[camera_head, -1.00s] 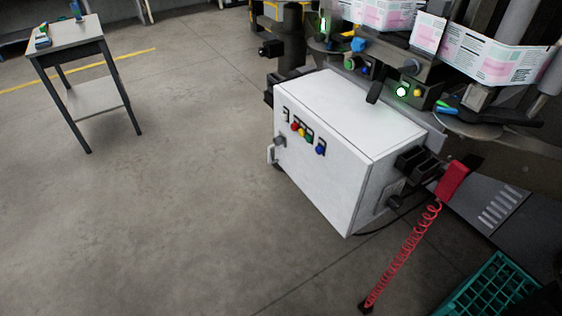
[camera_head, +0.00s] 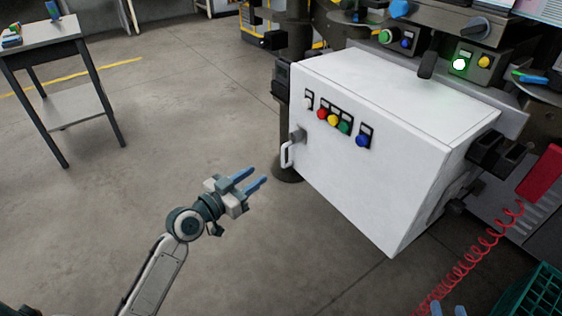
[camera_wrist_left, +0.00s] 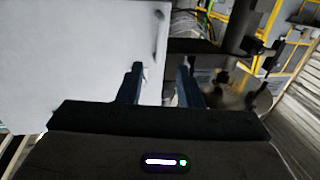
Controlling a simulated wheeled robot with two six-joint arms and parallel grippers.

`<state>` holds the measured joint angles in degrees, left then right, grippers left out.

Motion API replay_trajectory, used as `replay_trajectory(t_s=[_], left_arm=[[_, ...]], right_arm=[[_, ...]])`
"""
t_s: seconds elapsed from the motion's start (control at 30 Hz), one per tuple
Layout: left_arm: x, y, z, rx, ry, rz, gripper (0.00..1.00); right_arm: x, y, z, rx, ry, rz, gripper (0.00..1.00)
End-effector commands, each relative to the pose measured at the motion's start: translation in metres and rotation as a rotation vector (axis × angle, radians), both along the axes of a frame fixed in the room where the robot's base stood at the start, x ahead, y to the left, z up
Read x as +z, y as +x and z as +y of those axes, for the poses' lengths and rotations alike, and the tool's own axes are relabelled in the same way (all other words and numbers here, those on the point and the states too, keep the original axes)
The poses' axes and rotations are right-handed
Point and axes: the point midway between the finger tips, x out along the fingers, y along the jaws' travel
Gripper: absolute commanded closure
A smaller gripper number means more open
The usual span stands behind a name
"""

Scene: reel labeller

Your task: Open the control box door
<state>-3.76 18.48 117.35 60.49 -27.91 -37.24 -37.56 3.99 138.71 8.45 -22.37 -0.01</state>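The white control box (camera_head: 365,185) stands right of centre in the head view. Its front door carries a row of coloured buttons (camera_head: 333,120) and looks shut. A door handle (camera_head: 287,154) sits at the door's left edge. My left gripper (camera_head: 254,179) is open and empty, a little left of and below the handle, apart from it. In the left wrist view, the two fingers (camera_wrist_left: 160,85) are spread, with the white box (camera_wrist_left: 80,60) behind them on the left. My right gripper (camera_head: 448,311) shows only as blue fingertips at the bottom edge.
A small table (camera_head: 45,30) stands far left. The machine's control panel (camera_head: 470,62) is behind the box. A red coiled cable (camera_head: 480,258) and a green crate (camera_head: 540,295) are at the lower right. The floor left of the box is clear.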

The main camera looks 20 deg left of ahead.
Motion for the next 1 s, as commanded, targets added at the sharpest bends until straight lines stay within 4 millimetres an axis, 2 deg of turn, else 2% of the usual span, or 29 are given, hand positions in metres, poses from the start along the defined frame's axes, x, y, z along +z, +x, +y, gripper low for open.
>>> replay_trajectory(t_s=[0.3, 0.5, 0.7, 0.93, 0.97, 1.0], left_arm=[[0.001, 0.053, -0.026, 0.001, -0.004, 0.001, 0.68], [0.000, 0.079, -0.039, 0.001, -0.002, 0.002, 0.68], [-0.001, 0.089, -0.045, 0.001, 0.000, 0.004, 0.68], [-0.001, 0.089, -0.045, 0.001, 0.000, 0.003, 0.68], [-0.001, 0.089, -0.045, 0.001, 0.000, 0.003, 0.70], [-0.001, 0.089, -0.045, 0.001, 0.000, 0.003, 0.77]], right_arm=[[-0.010, -0.005, 0.001, 0.004, 0.003, 0.055, 0.64], [-0.013, -0.007, 0.001, 0.005, 0.004, 0.071, 0.64], [-0.014, -0.007, 0.001, 0.005, 0.003, 0.075, 0.64], [-0.014, -0.007, 0.001, 0.005, 0.003, 0.075, 0.64], [-0.014, -0.007, 0.001, 0.005, 0.003, 0.075, 0.64], [-0.014, -0.007, 0.001, 0.005, 0.003, 0.075, 0.64]])
